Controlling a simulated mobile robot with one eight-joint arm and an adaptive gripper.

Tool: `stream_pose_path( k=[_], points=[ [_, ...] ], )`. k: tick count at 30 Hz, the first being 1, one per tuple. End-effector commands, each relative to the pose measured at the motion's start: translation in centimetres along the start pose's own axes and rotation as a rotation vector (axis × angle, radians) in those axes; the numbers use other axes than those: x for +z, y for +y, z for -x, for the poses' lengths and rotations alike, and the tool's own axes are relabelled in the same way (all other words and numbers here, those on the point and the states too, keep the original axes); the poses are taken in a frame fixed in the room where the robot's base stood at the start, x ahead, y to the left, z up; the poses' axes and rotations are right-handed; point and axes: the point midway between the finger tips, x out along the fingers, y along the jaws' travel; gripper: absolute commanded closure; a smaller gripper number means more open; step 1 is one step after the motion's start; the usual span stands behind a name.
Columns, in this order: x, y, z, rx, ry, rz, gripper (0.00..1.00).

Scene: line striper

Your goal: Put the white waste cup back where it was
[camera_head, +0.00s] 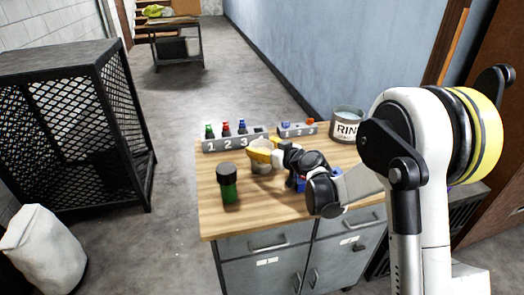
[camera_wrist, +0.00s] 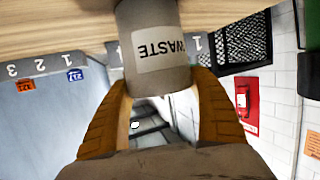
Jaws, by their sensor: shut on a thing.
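The white waste cup (camera_wrist: 158,50) is between the two yellow fingers of my gripper (camera_wrist: 160,105) in the wrist view, with its "WASTE" label facing the camera. My gripper is shut on it. In the head view my gripper (camera_head: 262,154) is over the middle of the wooden worktop (camera_head: 255,218), and the cup (camera_head: 262,168) is partly hidden by the fingers. I cannot tell whether the cup's base touches the worktop.
A dark green bottle with a black cap (camera_head: 228,186) stands at the front left. A numbered rack (camera_head: 234,143) with several small bottles and a smaller numbered rack (camera_head: 297,130) line the back. A grey rinse tub (camera_head: 347,124) stands back right.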

Motion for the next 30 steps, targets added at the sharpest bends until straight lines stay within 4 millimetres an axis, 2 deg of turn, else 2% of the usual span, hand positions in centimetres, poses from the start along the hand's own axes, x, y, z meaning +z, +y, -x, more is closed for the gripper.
stream_pose_path(
  k=[8, 9, 11, 22, 26, 30],
  points=[
    [0.1, 0.0, 0.0, 0.0, -0.001, 0.001, 0.71],
    [0.2, 0.0, 0.0, 0.0, -0.001, 0.001, 0.24],
    [0.1, 0.0, 0.0, 0.0, -0.001, 0.001, 0.06],
    [-0.3, 0.0, 0.1, -0.001, -0.001, 0.001, 0.06],
    [-0.4, 0.1, 2.0, 0.001, -0.002, 0.001, 0.06],
    [-0.5, 0.1, 5.3, 0.002, -0.001, 0.0, 0.06]
  ],
)
